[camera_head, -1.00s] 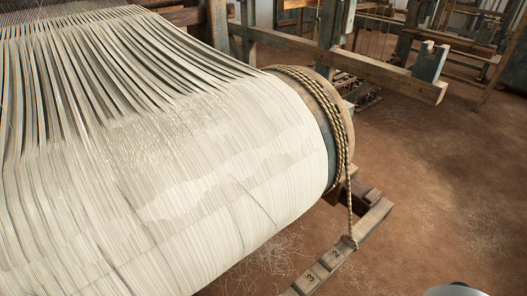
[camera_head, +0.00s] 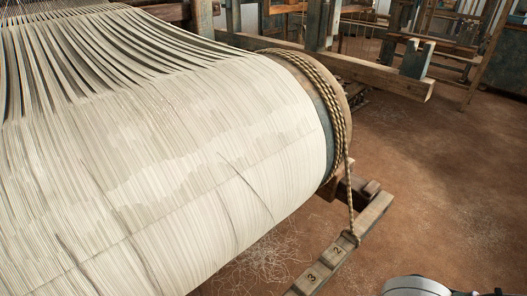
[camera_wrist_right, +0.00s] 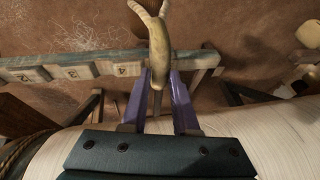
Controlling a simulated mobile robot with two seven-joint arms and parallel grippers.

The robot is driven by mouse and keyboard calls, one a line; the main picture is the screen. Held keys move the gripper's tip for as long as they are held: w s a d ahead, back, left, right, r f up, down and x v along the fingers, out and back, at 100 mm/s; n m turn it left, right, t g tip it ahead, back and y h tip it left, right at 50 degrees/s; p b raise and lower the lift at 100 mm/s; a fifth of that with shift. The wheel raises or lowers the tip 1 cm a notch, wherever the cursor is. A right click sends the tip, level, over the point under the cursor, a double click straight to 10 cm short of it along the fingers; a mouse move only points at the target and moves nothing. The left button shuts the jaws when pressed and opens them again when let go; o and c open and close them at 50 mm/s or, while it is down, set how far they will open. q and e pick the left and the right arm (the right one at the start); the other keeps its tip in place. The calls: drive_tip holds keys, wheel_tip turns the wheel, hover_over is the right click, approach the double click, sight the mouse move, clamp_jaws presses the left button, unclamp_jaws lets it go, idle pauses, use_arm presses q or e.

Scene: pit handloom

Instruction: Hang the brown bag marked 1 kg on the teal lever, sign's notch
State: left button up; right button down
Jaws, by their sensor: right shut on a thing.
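In the right wrist view my right gripper (camera_wrist_right: 158,92) has purple fingers shut on a tan-brown thing (camera_wrist_right: 158,45). Its top forks into two pale strands, it looks like the bag, and no weight mark is readable on it. Behind it, apart or touching I cannot tell, the grey-teal lever (camera_wrist_right: 113,68) runs across with numbered blocks. In the head view the lever (camera_head: 345,240) shows marks 2 and 3, and a rope is tied around it. The sign is not in view. My left gripper is not in view, and my right gripper is out of the head view.
The big warp-covered beam (camera_head: 180,160) fills the left of the head view, with rope (camera_head: 335,110) coiled around its end. A wooden rail (camera_head: 370,75) with a teal upright block stands at the back. The brown floor (camera_head: 440,190) at right is clear.

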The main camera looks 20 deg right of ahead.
drive_tip(key=shift+w+a+f+b, duration=0.1)
drive_tip(key=shift+w+a+b, duration=0.25)
drive_tip(key=shift+w+b, duration=0.45)
drive_tip(key=shift+w+a+b, duration=0.35)
drive_tip(key=shift+w+b, duration=0.1)
drive_tip(key=shift+w, duration=0.65)
drive_tip(key=shift+w+a+f+b, duration=0.1)
drive_tip(key=shift+w+a+b, duration=0.25)
drive_tip(key=shift+w+b, duration=0.45)
drive_tip(key=shift+w+f, duration=0.1)
drive_tip(key=shift+w, duration=0.15)
drive_tip(key=shift+f+b, duration=0.7)
drive_tip(key=shift+f, duration=0.2)
drive_tip(key=shift+f, duration=0.3)
